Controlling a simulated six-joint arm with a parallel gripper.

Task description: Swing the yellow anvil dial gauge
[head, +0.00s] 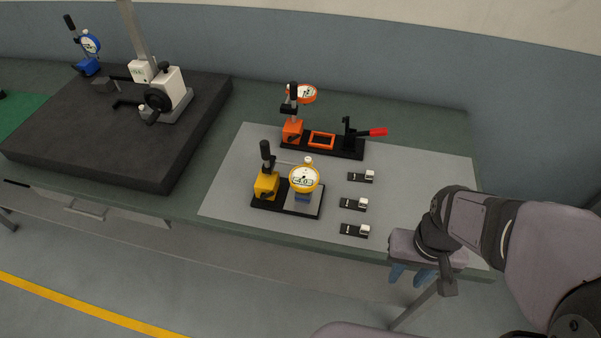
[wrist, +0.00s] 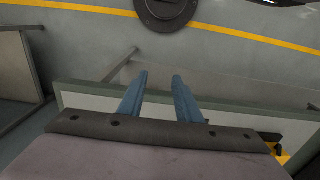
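The yellow anvil dial gauge (head: 304,179) has a yellow rim and a white face. It sits on an arm from a post with a black top, above a yellow block (head: 266,186) on a black base plate. A silver and blue piece lies under the dial. My gripper (head: 411,274) is at the table's front edge, to the right of and nearer than the gauge, and apart from it. In the wrist view my gripper (wrist: 160,76) shows two blue fingers spread with nothing between them. A small yellow and black part (wrist: 279,152) shows at the lower right there.
An orange gauge stand (head: 292,131) with a red-handled clamp (head: 377,132) stands behind. A dark granite plate (head: 120,125) with a stand is at left. The grey mat (head: 420,180) has room at right.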

